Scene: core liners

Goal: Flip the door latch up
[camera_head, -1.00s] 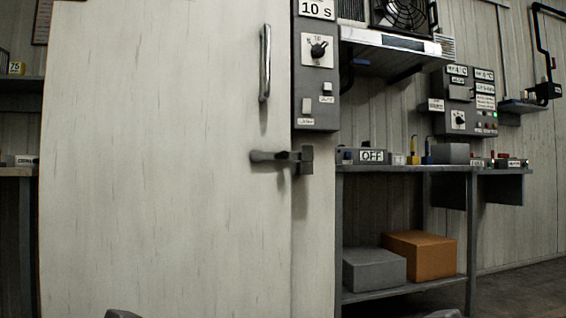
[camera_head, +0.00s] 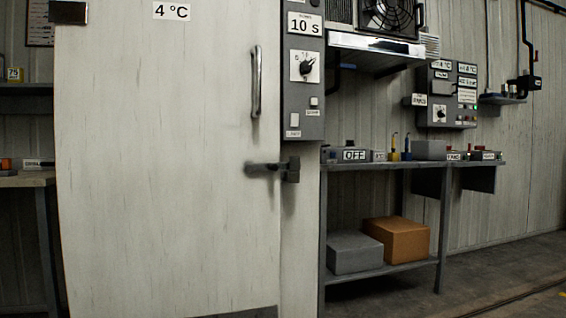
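The door latch (camera_head: 270,168) is a dark grey metal lever on the right edge of the large pale door (camera_head: 165,200). Its arm lies about horizontal, reaching left over the door face, with its block end at the frame. A vertical metal door handle (camera_head: 256,82) is above it. The door looks shut. Neither of my grippers is in view, so nothing of mine is seen touching the latch.
A grey control panel (camera_head: 304,110) with a dial is right of the door. A metal shelf table (camera_head: 440,165) stands further right, with a grey box (camera_head: 353,253) and a brown box (camera_head: 396,240) on its lower shelf. Open floor (camera_head: 480,285) shows at lower right.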

